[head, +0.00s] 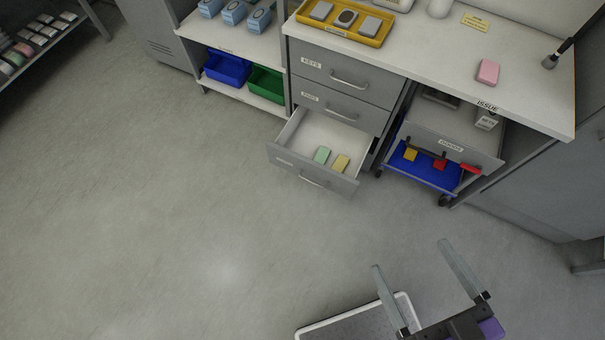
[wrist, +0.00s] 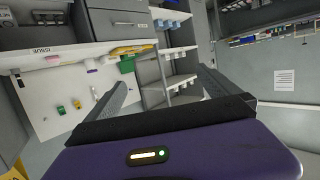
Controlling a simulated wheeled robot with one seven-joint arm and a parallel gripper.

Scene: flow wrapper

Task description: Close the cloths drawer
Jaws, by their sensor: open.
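The lowest drawer (head: 312,172) of the grey cabinet is pulled well out in the head view. Its label is too small to read, so I cannot confirm that it is the cloths drawer. A green block (head: 322,155) and a yellow block (head: 341,163) lie inside. Its front has a bar handle (head: 313,182). My gripper (head: 410,255) is open and empty, in front of the drawer and to its right, apart from it. In the wrist view my open fingers (wrist: 162,77) point toward the shelves.
Two closed drawers, the upper labelled KEYS (head: 345,75), sit above. To the right, a grey labelled panel with a dark handle (head: 425,148) stands over a blue tray (head: 428,176) on a wheeled base. A grey-topped platform (head: 350,325) lies by my gripper. The floor at left is clear.

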